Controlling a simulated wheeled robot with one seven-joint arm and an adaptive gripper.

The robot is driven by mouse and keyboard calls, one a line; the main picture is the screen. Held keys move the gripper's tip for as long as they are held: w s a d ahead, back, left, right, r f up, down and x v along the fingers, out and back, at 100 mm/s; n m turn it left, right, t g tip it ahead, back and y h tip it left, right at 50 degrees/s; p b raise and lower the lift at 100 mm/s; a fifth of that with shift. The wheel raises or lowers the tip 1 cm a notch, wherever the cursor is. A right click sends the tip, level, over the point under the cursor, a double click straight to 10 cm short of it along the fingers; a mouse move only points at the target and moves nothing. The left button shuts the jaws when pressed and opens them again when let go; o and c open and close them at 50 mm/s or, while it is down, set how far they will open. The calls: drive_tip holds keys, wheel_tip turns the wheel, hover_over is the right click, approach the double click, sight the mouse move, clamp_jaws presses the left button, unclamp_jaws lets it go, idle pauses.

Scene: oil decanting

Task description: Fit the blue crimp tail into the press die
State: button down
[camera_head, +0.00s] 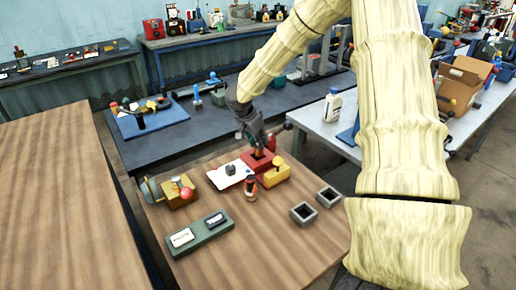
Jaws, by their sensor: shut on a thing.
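My gripper (257,144) points down over a red block (250,182) on the wooden table. It is shut on a small orange-brown part (258,153), whose lower end is at the block's dark top opening; I cannot tell whether it is inside. A yellow block (276,176) with a yellow knob stands against the right of the red block. I cannot make out a blue crimp tail, and I cannot tell for sure which block holds the press die.
A white plate (220,178) with a dark piece lies left of the red block. Two grey square cups (328,197) (303,213), a green tray (202,238) and a yellow device with a red ball (178,193) stand around. The table's front middle is clear.

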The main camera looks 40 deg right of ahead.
drive_tip(key=shift+s+a+f, duration=0.15)
drive_tip(key=shift+s+f, duration=0.05)
drive_tip(key=shift+f, duration=0.6)
drive_tip(key=f, duration=0.2)
drive_tip(key=shift+w+f, duration=0.3)
drive_tip(key=shift+f, duration=0.05)
drive_tip(key=shift+r, duration=0.15)
drive_tip(key=c, duration=1.2)
unclamp_jaws()
drive_tip(key=shift+s+d, duration=0.1)
drive_tip(key=shift+d, duration=0.1)
drive_tip(key=shift+a+r, duration=0.1)
drive_tip(key=shift+r, duration=0.1)
drive_tip(key=b+v, duration=0.1)
drive_tip(key=v, duration=1.1)
